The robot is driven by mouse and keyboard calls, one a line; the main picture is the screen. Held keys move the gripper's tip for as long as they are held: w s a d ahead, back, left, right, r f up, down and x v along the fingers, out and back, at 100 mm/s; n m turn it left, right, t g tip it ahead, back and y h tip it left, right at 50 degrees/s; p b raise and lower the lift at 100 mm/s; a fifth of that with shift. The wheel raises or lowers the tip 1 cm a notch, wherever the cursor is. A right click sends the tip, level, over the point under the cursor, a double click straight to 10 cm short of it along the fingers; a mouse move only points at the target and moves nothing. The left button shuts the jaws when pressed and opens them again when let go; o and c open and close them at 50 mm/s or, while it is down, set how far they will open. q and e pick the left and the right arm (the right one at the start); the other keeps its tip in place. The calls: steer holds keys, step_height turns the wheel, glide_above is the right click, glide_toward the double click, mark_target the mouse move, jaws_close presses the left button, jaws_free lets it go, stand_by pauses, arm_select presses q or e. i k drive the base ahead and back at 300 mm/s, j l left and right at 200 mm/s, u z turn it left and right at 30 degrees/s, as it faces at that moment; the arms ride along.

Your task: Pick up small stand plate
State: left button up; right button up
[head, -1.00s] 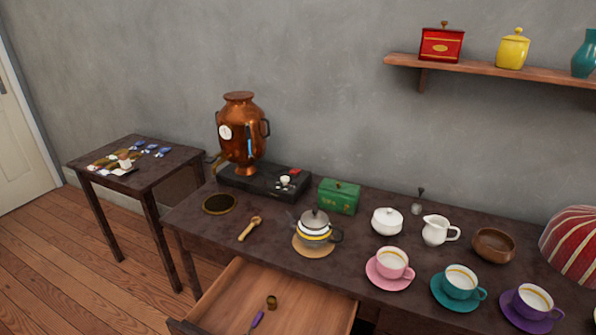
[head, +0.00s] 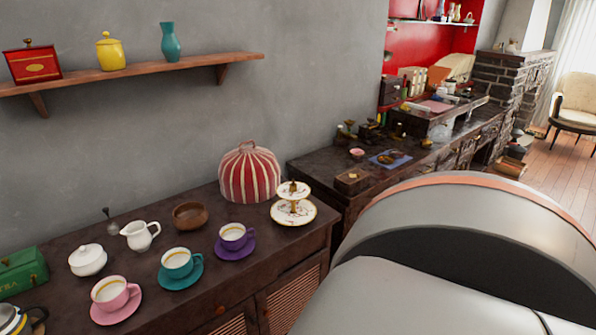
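A two-tier stand with white, patterned plates stands on the right end of the dark table. Its small stand plate (head: 294,190) is the upper tier, with a brown piece on or above it. The larger lower plate (head: 293,213) rests on the table. Neither of my grippers is in view. A large grey part, probably of my own arm, fills the lower right and comes close to the table's right end.
A red striped tea cosy (head: 249,172) stands just left of the stand. A purple cup (head: 232,233), a teal cup (head: 177,262) and a wooden bowl (head: 190,216) are further left. A cluttered dark counter (head: 330,165) lies behind to the right.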

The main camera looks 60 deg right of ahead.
mark_target(300, 191)
steer(key=k+z, duration=0.25)
steer(key=k+l+z, duration=0.1)
steer(key=k+z, duration=0.15)
steer(key=i+l+z, duration=0.1)
steer(key=z, duration=0.3)
steer(key=i+l+z, duration=0.1)
steer(key=z, duration=0.3)
steer(key=i+z, duration=0.35)
steer(key=i+j, duration=0.1)
steer(key=i+l, duration=0.2)
steer(key=l, duration=0.15)
steer(key=i+l, duration=0.2)
steer(key=l, duration=0.2)
steer(key=i+l, duration=0.2)
steer(key=l, duration=0.15)
steer(key=i+l, duration=0.2)
steer(key=l, duration=0.15)
steer(key=i+l, duration=0.25)
steer(key=l, duration=0.15)
steer(key=i+l, duration=0.2)
steer(key=l, duration=0.15)
steer(key=i+l+u, duration=0.1)
steer(key=l, duration=0.25)
steer(key=i+l+u, duration=0.15)
steer(key=u, duration=1.25)
